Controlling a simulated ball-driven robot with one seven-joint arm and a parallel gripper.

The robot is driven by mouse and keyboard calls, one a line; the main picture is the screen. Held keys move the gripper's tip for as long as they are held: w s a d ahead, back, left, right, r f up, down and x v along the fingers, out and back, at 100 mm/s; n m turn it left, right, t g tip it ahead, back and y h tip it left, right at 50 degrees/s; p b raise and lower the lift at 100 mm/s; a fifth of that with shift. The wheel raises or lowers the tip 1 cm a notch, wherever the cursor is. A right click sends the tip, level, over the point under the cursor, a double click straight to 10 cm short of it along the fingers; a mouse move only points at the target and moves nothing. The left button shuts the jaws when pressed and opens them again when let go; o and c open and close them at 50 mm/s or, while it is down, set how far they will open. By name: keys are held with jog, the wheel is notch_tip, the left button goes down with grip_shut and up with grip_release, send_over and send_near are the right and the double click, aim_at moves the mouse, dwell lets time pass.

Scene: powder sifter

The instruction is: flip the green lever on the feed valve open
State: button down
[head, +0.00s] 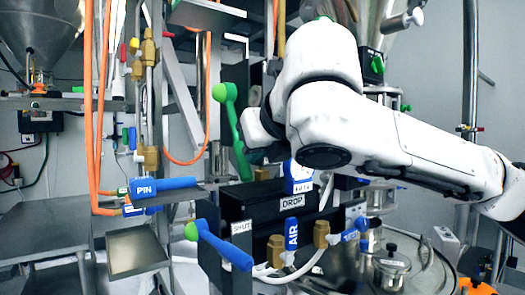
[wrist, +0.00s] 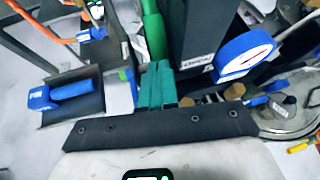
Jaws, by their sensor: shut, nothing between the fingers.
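The green lever (head: 237,130) hangs from a round green knob at its top, slanting down beside a dark panel left of my arm's end. In the wrist view the green lever (wrist: 153,32) stands just beyond my fingertips. My gripper (wrist: 158,66) has teal fingers, shut together with nothing between them. They lie in line with the lever's near end; I cannot tell whether they touch it. In the head view my wrist is close to the lever's right side, and the fingertips are hard to make out.
A blue handle marked PIN (head: 162,186) sits left of the lever. A blue lever with a green hub (head: 218,245) is below. A black box marked DROP (head: 285,202) and blue AIR valves (head: 291,236) crowd the lower right. Orange hoses (head: 101,110) run at left.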

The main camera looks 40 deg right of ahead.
jog(key=b+v, duration=0.1)
jog(key=v, duration=0.9)
jog(key=shift+s+f, duration=0.25)
jog(key=shift+s, duration=0.25)
